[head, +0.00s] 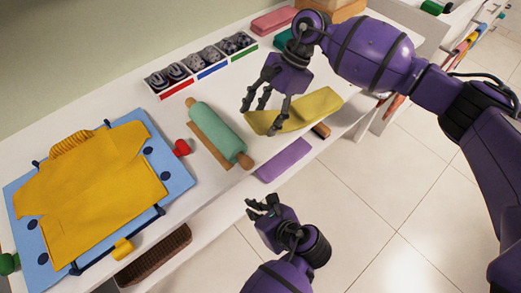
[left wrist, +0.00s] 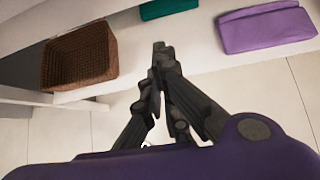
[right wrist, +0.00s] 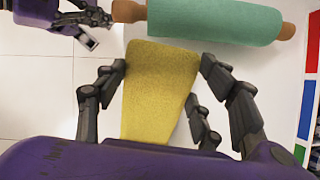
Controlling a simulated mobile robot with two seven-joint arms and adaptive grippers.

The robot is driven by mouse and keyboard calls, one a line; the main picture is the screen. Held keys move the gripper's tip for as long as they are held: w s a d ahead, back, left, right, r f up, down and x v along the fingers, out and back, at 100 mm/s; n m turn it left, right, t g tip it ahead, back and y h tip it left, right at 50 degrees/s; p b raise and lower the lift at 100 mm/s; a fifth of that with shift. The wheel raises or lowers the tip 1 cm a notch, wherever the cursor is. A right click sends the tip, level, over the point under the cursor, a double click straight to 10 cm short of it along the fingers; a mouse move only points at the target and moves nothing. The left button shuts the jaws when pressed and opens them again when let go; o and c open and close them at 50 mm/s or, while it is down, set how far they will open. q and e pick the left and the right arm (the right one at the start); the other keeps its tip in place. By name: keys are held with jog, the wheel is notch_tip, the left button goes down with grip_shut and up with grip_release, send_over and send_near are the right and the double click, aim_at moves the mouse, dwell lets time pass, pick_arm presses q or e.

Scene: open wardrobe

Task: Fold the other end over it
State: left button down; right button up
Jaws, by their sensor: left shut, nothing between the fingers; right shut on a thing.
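A yellow cloth (head: 318,106) lies on the white surface right of the green roller, with a crease across it; it also shows in the right wrist view (right wrist: 158,88). My right gripper (head: 264,108) is over the cloth's left part, its fingers on either side of the cloth in the right wrist view, shut on it. My left gripper (head: 262,206) is shut and empty, off the surface's front edge, below the purple folded cloth. Its fingers come together in the left wrist view (left wrist: 160,50). The cloth's underside is hidden.
A green roller with wooden ends (head: 215,130) lies left of the yellow cloth. A purple folded cloth (head: 285,160) lies near the front edge. A yellow shirt (head: 90,185) lies on a blue board (head: 180,180). A brown basket (left wrist: 80,55) sits lower. Divided trays (head: 205,62) stand behind.

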pick_arm(q)
jog(key=w+d+r+m+t+y, duration=0.1)
jog(key=w+d+r+m+t, duration=0.2)
jog(key=r, duration=0.6)
jog(key=w+d+r+m+t+y, duration=0.1)
jog(key=d+r+m+t+y, duration=0.1)
jog(key=d+r, duration=0.45)
jog(key=shift+m, duration=0.3)
jog(key=x, duration=0.3)
jog(key=r+x, duration=0.1)
jog(key=x, duration=0.2)
jog(key=a+x, duration=0.1)
jog(key=x, duration=0.2)
jog(key=shift+a+r, duration=0.15)
jog(key=shift+a, duration=0.15)
jog(key=shift+w+d+r, duration=0.1)
jog(key=shift+d+r, duration=0.1)
jog(key=shift+r, duration=0.35)
jog(key=shift+w+d+r, duration=0.1)
jog(key=shift+d+r, duration=0.1)
jog(key=shift+r, duration=0.3)
pick_arm(e)
jog(key=shift+f, duration=0.1)
jog(key=o, duration=1.7)
pick_arm(q)
jog(key=shift+f, duration=0.15)
jog(key=shift+s+a, duration=0.1)
